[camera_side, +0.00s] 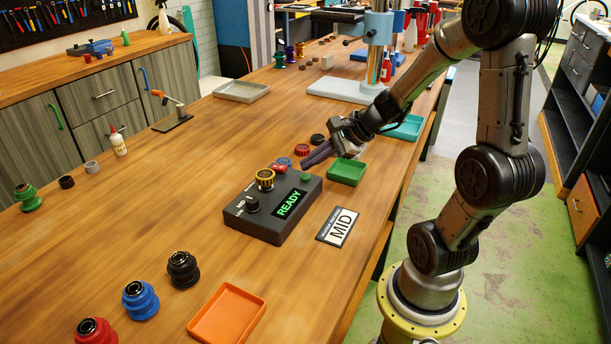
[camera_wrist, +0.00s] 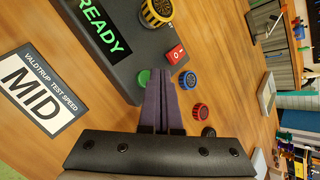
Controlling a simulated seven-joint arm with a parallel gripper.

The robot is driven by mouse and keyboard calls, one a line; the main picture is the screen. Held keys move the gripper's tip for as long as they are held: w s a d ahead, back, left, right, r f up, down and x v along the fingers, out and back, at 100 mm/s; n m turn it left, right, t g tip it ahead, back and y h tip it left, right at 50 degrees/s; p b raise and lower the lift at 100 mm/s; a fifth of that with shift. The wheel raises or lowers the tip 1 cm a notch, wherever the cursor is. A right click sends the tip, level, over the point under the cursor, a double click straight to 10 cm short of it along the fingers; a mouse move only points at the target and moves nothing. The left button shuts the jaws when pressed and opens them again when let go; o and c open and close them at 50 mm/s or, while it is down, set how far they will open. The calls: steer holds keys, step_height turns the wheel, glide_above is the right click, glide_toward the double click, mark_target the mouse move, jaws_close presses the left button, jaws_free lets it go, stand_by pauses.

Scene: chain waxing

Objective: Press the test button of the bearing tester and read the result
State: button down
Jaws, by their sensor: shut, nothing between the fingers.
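The bearing tester (camera_side: 283,226) is a dark box on the wooden table; its body (camera_wrist: 150,88) also fills the upper left of the wrist view. Its display (camera_side: 290,203) reads READY in green. A green button (camera_side: 305,177) sits at a corner of its top. A gold-and-black bearing (camera_side: 265,180) is mounted on it, with a red switch (camera_side: 279,169) nearby. My gripper (camera_side: 305,161) is shut and empty, its purple fingers pointing at the button end. In the wrist view the fingertips (camera_wrist: 160,74) lie just right of the green button (camera_wrist: 143,77); contact cannot be told.
A card (camera_side: 338,227) reading MID lies beside the tester. Small blue (camera_side: 284,162), red (camera_side: 302,151) and black (camera_side: 318,139) bearings lie behind it. A green tray (camera_side: 347,172) is close to my gripper. An orange tray (camera_side: 228,315) stands in front.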

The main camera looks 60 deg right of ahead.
steer(key=shift+f, duration=0.15)
steer(key=shift+f, duration=0.25)
